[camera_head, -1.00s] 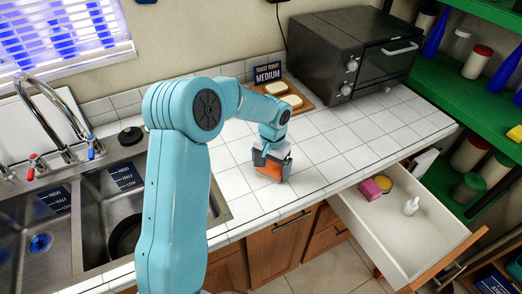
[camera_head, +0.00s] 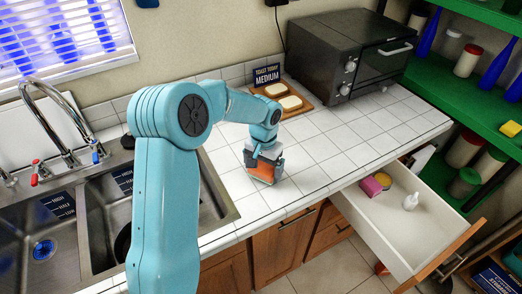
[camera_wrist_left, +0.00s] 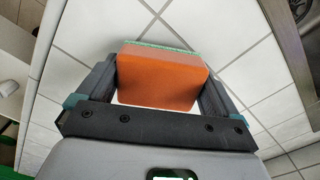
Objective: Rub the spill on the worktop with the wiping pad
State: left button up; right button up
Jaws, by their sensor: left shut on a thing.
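The wiping pad (camera_head: 264,173) is an orange block held at the white-tiled worktop (camera_head: 310,150). In the left wrist view the pad (camera_wrist_left: 160,78) shows a thin green layer along its far edge. My left gripper (camera_head: 265,157) is shut on the pad, with one finger on each side. The pad is at or very close to the tiles; I cannot tell whether it touches. I see no clear spill on the visible tiles; the area under the pad is hidden. My right gripper is not in view.
A sink (camera_head: 88,215) lies to the left. A toaster oven (camera_head: 350,50) and a board with bread (camera_head: 285,97) stand at the back. An open drawer (camera_head: 425,235) juts out at the right front. Tiles right of the pad are clear.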

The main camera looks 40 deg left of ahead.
pick_arm(q)
jog(key=shift+w+r+p, duration=0.2)
jog(key=shift+r+p, duration=1.35)
jog(key=shift+r, duration=1.1)
jog(key=shift+s+r+p, duration=0.1)
jog(key=shift+r+p, duration=0.3)
jog(key=shift+r, duration=0.3)
